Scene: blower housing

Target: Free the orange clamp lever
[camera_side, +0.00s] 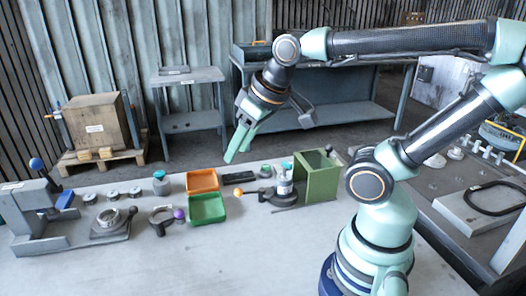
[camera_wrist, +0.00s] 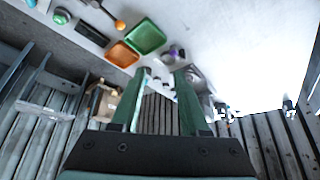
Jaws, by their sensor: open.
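The orange clamp lever shows in the side view as an orange ball knob (camera_side: 238,191) on a dark arm, reaching left from a dark clamp base (camera_side: 270,196) beside a green box. In the wrist view the orange knob (camera_wrist: 120,25) and its dark arm lie near the top edge, left of centre. My gripper (camera_side: 232,154) hangs in the air above and behind the bench row, well clear of the lever. In the wrist view its two green fingers (camera_wrist: 163,73) stand apart with nothing between them.
An orange tray (camera_side: 202,181) and a green tray (camera_side: 207,208) sit left of the lever. The tall green box (camera_side: 317,178) stands close on its right. A purple knob (camera_side: 179,214) and a blue-knobbed press (camera_side: 36,164) are farther left. The bench front is clear.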

